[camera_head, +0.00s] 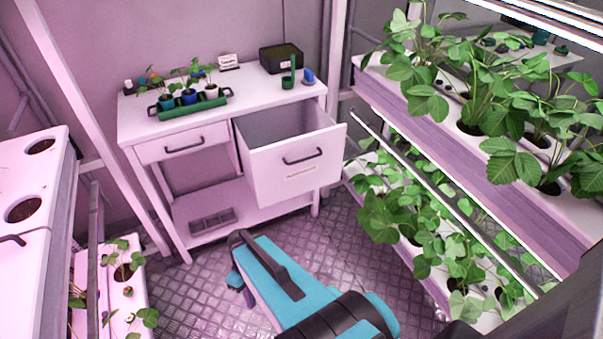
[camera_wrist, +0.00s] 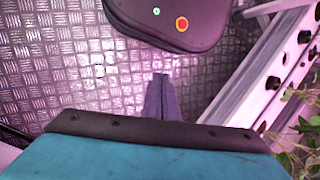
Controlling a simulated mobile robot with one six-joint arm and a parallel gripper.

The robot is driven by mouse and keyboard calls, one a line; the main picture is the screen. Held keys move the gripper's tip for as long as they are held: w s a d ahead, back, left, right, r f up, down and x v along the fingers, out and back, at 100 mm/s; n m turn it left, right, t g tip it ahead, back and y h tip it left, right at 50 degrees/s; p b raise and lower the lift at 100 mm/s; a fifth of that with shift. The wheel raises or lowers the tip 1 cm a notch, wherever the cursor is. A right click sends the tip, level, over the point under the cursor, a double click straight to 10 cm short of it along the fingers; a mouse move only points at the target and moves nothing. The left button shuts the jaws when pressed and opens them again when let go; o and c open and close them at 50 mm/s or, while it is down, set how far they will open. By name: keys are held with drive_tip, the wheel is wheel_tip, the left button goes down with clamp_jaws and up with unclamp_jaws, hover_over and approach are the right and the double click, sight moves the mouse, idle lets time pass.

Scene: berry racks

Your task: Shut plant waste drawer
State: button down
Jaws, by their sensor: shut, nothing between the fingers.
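The plant waste drawer (camera_head: 298,170) is the deep white drawer on the right of the white cabinet table (camera_head: 140,134). It is pulled well out and looks empty inside, with a dark bar handle (camera_head: 304,156) and a small label (camera_head: 300,173) on its front. My gripper (camera_head: 243,290) is low over the floor in front of the table, apart from the drawer and below it. In the wrist view my gripper (camera_wrist: 162,97) shows its fingers together, empty, above the metal floor.
A smaller shut drawer (camera_head: 184,146) is to the left. A green seedling tray (camera_head: 190,106) and a dark box (camera_head: 281,57) stand on the tabletop. Plant racks (camera_head: 470,165) close off the right side. Bare checker-plate floor (camera_head: 345,225) lies before the table.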

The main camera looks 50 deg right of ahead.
sight(294, 177)
drive_tip(key=w+d+r+n+t, duration=0.2)
drive_tip(key=w+d+r, duration=0.15)
drive_tip(key=d, duration=0.35)
drive_tip(key=w+d+r+n+t+y, duration=0.1)
drive_tip(key=w+d+r+t, duration=0.15)
drive_tip(key=d+r, duration=0.35)
drive_tip(key=w+d+r+n+t, duration=0.1)
drive_tip(key=w+d+r+n, duration=0.2)
drive_tip(key=d, duration=0.5)
drive_tip(key=s+d+r+n+t, duration=0.1)
drive_tip(key=d+r+n+t, duration=0.1)
drive_tip(key=d+r, duration=0.6)
drive_tip(key=s+d+r+n+t+h+b, duration=0.1)
drive_tip(key=s+d+r+t, duration=0.1)
drive_tip(key=d+r, duration=0.6)
drive_tip(key=d+t, duration=0.1)
drive_tip(key=d, duration=0.4)
drive_tip(key=shift+s+n+h, duration=0.2)
drive_tip(key=shift+n+h, duration=0.1)
drive_tip(key=shift+n, duration=0.1)
